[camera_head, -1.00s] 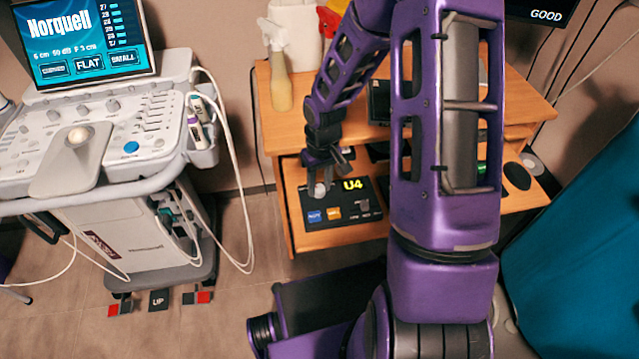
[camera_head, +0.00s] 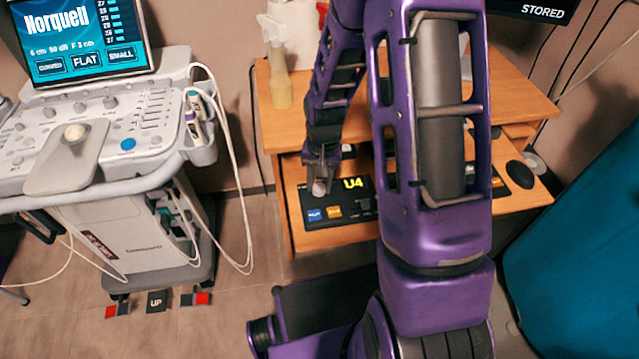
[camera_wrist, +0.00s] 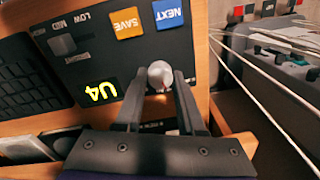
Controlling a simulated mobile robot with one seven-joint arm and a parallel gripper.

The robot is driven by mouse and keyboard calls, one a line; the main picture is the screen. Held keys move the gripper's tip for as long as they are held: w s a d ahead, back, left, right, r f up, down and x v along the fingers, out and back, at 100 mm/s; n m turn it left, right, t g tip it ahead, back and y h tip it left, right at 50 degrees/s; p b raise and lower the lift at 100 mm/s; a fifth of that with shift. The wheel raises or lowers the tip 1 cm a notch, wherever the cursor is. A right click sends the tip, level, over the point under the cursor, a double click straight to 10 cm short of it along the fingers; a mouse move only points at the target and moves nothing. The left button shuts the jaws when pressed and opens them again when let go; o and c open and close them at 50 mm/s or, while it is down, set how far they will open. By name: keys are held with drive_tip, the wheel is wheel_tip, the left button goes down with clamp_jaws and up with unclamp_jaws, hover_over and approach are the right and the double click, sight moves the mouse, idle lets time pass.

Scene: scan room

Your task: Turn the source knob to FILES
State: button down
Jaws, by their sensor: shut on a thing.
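A pale round knob (camera_wrist: 160,74) stands on the black control panel (camera_wrist: 205,55), which lies on the desk's lower shelf. My gripper (camera_wrist: 161,80) is shut on this knob, one finger on each side. In the head view my gripper (camera_head: 320,184) reaches down onto the left part of the panel (camera_head: 345,232), beside a yellow "U4" display (camera_head: 353,183). In the wrist view that display (camera_wrist: 97,92) appears upside down. The knob's pointer and most of its surrounding labels are hidden, so I cannot read its setting. The word FILES is not legible.
Blue NEXT (camera_wrist: 168,13) and orange SAVE (camera_wrist: 127,22) buttons lie near the knob. A spray bottle (camera_head: 279,85) stands on the desk; an ultrasound cart (camera_head: 150,225) stands left.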

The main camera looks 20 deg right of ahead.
sight(320, 190)
drive_tip(key=m, duration=0.6)
drive_tip(key=shift+r+p, duration=0.1)
drive_tip(key=shift+p, duration=0.3)
drive_tip(key=m+p, duration=0.1)
drive_tip(key=m, duration=0.3)
drive_tip(key=shift+a, duration=0.1)
drive_tip(key=shift+m+h+p, duration=0.3)
drive_tip(key=shift+m+p, duration=0.7)
drive_tip(key=shift+m, duration=0.5)
drive_tip(key=c, duration=0.5)
unclamp_jaws()
wheel_tip(320, 190, up, 17)
drive_tip(key=p, duration=0.5)
drive_tip(key=shift+s, duration=0.45)
